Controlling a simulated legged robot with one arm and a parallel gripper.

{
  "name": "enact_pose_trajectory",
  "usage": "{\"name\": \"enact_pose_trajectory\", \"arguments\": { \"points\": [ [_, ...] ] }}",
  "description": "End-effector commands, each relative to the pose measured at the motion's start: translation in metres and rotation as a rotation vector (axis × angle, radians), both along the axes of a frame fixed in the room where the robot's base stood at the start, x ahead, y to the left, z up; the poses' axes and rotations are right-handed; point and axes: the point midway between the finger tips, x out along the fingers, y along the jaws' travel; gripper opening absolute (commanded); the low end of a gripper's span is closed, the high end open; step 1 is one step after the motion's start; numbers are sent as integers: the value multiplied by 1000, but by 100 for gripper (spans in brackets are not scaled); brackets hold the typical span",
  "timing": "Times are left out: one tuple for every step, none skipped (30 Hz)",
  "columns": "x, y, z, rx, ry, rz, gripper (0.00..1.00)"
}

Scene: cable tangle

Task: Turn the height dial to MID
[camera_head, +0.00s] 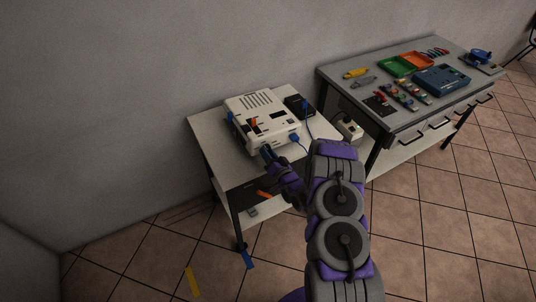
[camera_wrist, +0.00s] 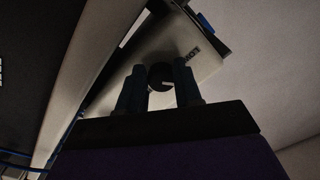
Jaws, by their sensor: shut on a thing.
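A white box-shaped device (camera_head: 284,134) stands on the small white table. Its front face fills the middle of the wrist view (camera_wrist: 205,68). A round black dial (camera_wrist: 160,72) sits on that face, with a short pale mark on it pointing right in the picture. Dark lettering beside the dial seems to read LOW, partly cut by a finger. My gripper (camera_wrist: 160,90) is shut on the dial, one dark finger on each side. In the head view my gripper (camera_head: 267,153) is at the device's front; the dial is hidden there.
A blue plug and cable (camera_head: 294,138) hang at the device's right front corner. A grey workbench (camera_head: 340,74) with trays and tools is at the right. Coloured items lie on the lower shelf and floor.

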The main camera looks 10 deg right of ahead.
Motion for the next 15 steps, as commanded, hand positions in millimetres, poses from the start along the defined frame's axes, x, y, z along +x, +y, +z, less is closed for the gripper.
{"name": "enact_pose_trajectory", "arguments": {
  "points": [
    [-1,-4,-4,0,10,-10,3],
    [-1,-5,-4,0,9,-11,3],
    [-1,-5,-4,-1,9,-11,3],
    [-1,-5,-4,-1,8,-12,3],
    [-1,-6,-4,-1,8,-12,3],
    [0,-6,-3,0,7,-12,3],
    [0,-6,-3,0,7,-13,3],
    [0,-7,-3,0,7,-14,3],
    [0,-7,-3,0,7,-14,3],
    [0,-7,-3,0,6,-15,3],
    [0,-8,-3,0,6,-15,3],
    [0,-8,-2,0,5,-15,3],
    [0,-8,-2,0,5,-15,3],
    [0,-9,-2,1,4,-16,3],
    [0,-9,-2,1,4,-16,3]
  ]
}}
